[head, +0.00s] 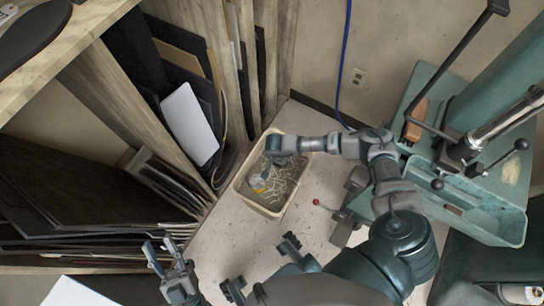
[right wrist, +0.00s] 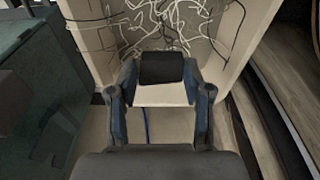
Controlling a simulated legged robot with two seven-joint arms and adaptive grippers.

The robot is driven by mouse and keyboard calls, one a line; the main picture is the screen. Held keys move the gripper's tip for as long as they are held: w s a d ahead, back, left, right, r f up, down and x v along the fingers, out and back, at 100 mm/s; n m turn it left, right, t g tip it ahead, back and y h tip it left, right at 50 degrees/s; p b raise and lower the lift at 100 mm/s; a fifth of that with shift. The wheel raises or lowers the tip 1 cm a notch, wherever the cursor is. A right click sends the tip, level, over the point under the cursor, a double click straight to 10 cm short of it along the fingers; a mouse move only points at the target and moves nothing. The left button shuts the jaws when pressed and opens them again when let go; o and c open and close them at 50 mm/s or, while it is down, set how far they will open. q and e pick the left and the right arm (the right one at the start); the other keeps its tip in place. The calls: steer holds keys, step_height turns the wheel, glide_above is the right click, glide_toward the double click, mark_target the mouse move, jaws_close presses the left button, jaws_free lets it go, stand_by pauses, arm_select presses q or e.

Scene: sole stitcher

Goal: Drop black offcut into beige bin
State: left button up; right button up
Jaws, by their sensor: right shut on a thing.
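The beige bin (head: 276,211) stands on the floor at the middle of the head view, with pale and dark scraps inside. Its pale wall also shows in the right wrist view (right wrist: 247,20). My right gripper (head: 270,158) is over the far part of the bin, pointing down. In the right wrist view my right gripper (right wrist: 161,80) is shut on the black offcut (right wrist: 162,68), with a finger on each side. The offcut is hard to make out in the head view. My left gripper (head: 160,252) is open and empty at the lower left.
A wooden rack (head: 115,100) with dark sheets and a white panel (head: 190,123) stands left of the bin. A green machine (head: 480,190) stands to the right. A blue cable (head: 343,60) hangs on the wall. Some floor is clear in front of the bin.

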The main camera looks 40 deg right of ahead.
steer(key=o, duration=1.2)
steer(key=shift+d, duration=0.1)
steer(key=shift+o, duration=0.2)
steer(key=r, duration=0.5)
steer(key=a+r, duration=0.1)
steer(key=r, duration=0.1)
steer(key=shift+s+r, duration=0.15)
steer(key=shift+s, duration=0.1)
